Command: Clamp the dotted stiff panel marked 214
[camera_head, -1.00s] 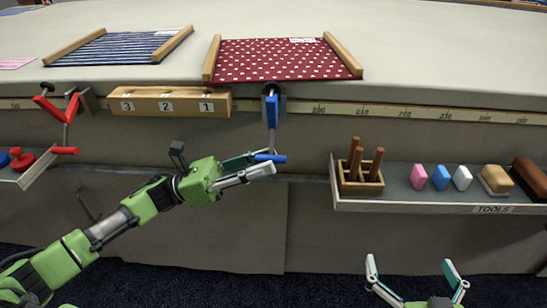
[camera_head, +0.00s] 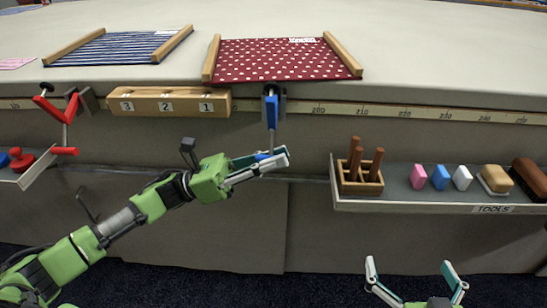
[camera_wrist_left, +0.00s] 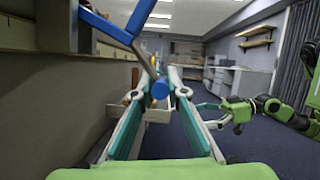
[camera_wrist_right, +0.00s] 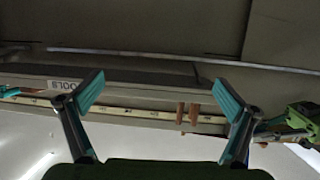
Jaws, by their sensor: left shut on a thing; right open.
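The red panel with white dots (camera_head: 270,62) lies on the table near its front edge, with wooden bars at both sides; the white label on its back edge is too small to read. A blue clamp (camera_head: 271,110) is on the table edge just below it. My left gripper (camera_head: 275,158) is shut on the clamp's handle, which also shows in the left wrist view (camera_wrist_left: 160,89). My right gripper (camera_head: 412,272) is open and empty, low in front of the table; its spread fingers show in the right wrist view (camera_wrist_right: 155,95).
A blue striped panel (camera_head: 118,47) lies to the left. A red clamp (camera_head: 66,112) and a wooden block numbered 3, 2, 1 (camera_head: 170,102) are on the front edge. A tools shelf (camera_head: 440,205) at right holds a peg box (camera_head: 361,180) and several blocks.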

